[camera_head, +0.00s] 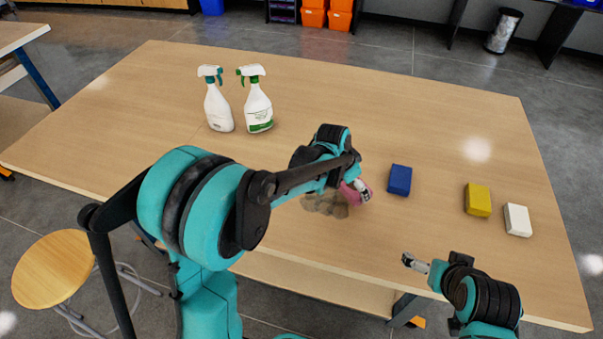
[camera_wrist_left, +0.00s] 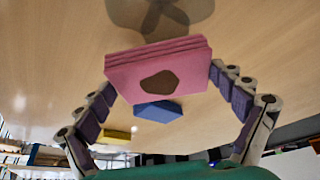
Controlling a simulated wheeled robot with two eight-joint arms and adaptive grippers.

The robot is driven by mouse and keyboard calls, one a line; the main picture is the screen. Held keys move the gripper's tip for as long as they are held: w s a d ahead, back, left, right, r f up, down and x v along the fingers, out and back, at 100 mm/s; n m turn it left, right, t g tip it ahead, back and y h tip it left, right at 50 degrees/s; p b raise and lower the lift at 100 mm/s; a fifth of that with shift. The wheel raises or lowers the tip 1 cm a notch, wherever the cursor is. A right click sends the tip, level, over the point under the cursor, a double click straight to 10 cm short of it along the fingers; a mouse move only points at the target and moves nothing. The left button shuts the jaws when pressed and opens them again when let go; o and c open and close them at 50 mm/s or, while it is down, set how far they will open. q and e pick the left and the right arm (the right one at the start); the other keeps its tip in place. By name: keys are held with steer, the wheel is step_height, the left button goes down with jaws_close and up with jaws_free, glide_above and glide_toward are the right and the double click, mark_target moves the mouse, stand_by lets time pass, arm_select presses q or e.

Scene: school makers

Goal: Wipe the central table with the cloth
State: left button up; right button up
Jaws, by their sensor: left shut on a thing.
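The central table (camera_head: 430,110) is a large light-wood top. A dark brown smear (camera_head: 322,206) lies on it near the front edge; it also shows at the top of the left wrist view (camera_wrist_left: 160,14). My left gripper (camera_head: 357,188) is shut on a folded pink cloth (camera_head: 352,194), at the right side of the smear. In the left wrist view the cloth (camera_wrist_left: 150,72) sits between both fingers, with a dark brown spot on its face. Whether it touches the table is unclear. My right gripper (camera_head: 413,263) is over the front edge, apart from everything; its finger opening is unclear.
A blue block (camera_head: 399,180), a yellow block (camera_head: 477,200) and a white block (camera_head: 517,220) lie to the right of the cloth. Two spray bottles (camera_head: 217,105) (camera_head: 256,105) stand at the back left. A round stool (camera_head: 54,270) stands at the front left. The table's far right is clear.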

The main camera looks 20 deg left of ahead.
arm_select(q)
steer(key=r+p, duration=0.1)
steer(key=r, duration=0.2)
steer(key=shift+d+p, duration=0.3)
steer(key=shift+p, duration=0.1)
steer(key=shift+a+r, duration=0.2)
steer(key=shift+r, duration=0.1)
steer(key=shift+d, duration=0.1)
